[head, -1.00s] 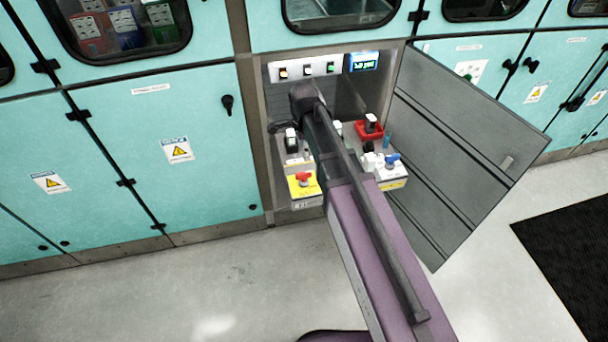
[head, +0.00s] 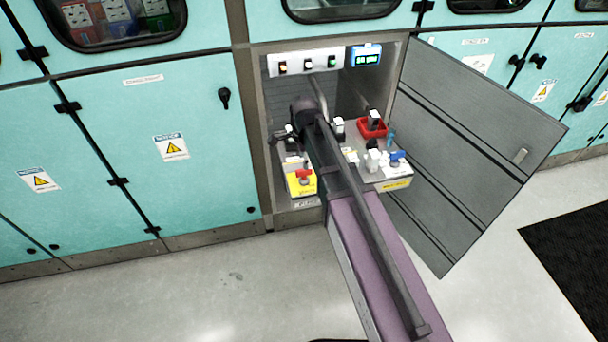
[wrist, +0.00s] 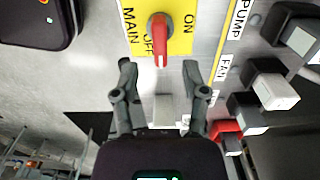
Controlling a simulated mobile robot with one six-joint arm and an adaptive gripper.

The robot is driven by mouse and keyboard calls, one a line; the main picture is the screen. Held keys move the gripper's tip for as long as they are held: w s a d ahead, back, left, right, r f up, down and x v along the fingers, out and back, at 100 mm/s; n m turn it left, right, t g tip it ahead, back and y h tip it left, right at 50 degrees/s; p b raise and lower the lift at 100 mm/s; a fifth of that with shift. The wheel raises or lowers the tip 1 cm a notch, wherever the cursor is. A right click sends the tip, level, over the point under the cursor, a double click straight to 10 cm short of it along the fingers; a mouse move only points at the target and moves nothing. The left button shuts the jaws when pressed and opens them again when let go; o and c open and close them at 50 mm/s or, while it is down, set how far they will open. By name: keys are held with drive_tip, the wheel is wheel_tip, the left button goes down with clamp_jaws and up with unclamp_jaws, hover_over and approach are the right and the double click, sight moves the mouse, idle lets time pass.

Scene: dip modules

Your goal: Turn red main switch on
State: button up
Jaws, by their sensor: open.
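The red main switch (wrist: 160,40) is a rotary handle on a yellow plate (wrist: 180,13) marked MAIN, OFF and ON. In the wrist view its handle points down the picture, over the OFF label, with ON to its right. The red switch also shows in the head view (head: 304,176), at the left front of the open cabinet's panel. My gripper (wrist: 160,72) is open and empty, its two fingertips on either side of the handle's line, just short of its end. I see no contact. In the head view my arm hides the fingers.
Black and white switches labelled PUMP and FAN (wrist: 273,92) stand right of the main switch. A red tray (head: 371,129) and a blue-handled valve (head: 397,156) sit further right on the panel. The open grey cabinet door (head: 470,140) bounds the right side.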

sight(304, 175)
drive_tip(key=shift+f+b, duration=2.3)
drive_tip(key=shift+f, duration=0.35)
clamp_jaws()
